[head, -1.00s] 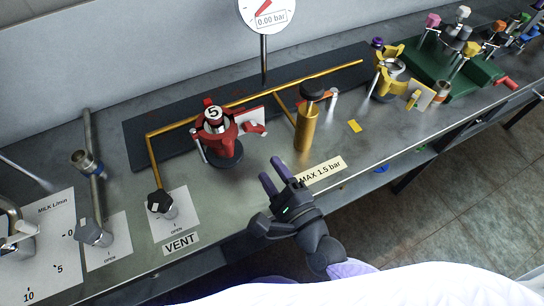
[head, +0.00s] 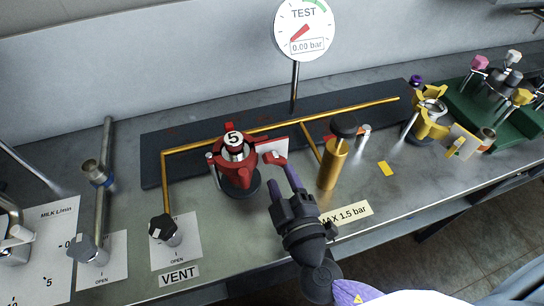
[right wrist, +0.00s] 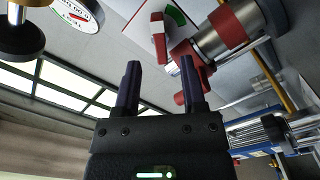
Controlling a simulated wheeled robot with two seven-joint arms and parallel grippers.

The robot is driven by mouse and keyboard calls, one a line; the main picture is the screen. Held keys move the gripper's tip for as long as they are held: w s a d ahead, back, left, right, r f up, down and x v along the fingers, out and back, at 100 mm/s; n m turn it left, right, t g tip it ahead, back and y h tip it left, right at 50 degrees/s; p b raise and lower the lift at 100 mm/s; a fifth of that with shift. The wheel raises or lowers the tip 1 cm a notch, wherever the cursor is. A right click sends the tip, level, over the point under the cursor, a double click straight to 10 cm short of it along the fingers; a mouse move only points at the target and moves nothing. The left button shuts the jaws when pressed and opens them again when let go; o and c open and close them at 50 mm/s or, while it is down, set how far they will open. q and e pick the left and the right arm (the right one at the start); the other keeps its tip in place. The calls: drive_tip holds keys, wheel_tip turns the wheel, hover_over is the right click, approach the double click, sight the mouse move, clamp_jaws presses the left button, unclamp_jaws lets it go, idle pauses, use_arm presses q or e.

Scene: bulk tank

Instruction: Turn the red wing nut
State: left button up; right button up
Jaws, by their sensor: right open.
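In the right wrist view the gap between the fingertips (right wrist: 160,65) is empty, and the nut lies near the right finger. Whether a finger touches it I cannot tell. My left gripper is not in view.
A brass cylinder with a black knob (head: 333,160) stands close to the right of my gripper. A brass pipe (head: 225,140) runs behind the clamp. The gauge (head: 303,28) reads 0.00 bar. A vent valve (head: 163,228) sits at front left. A yellow clamp (head: 428,120) stands further right.

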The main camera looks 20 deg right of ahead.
sight(275, 165)
drive_tip(key=w, duration=0.4)
drive_tip(key=shift+w, duration=0.4)
clamp_jaws()
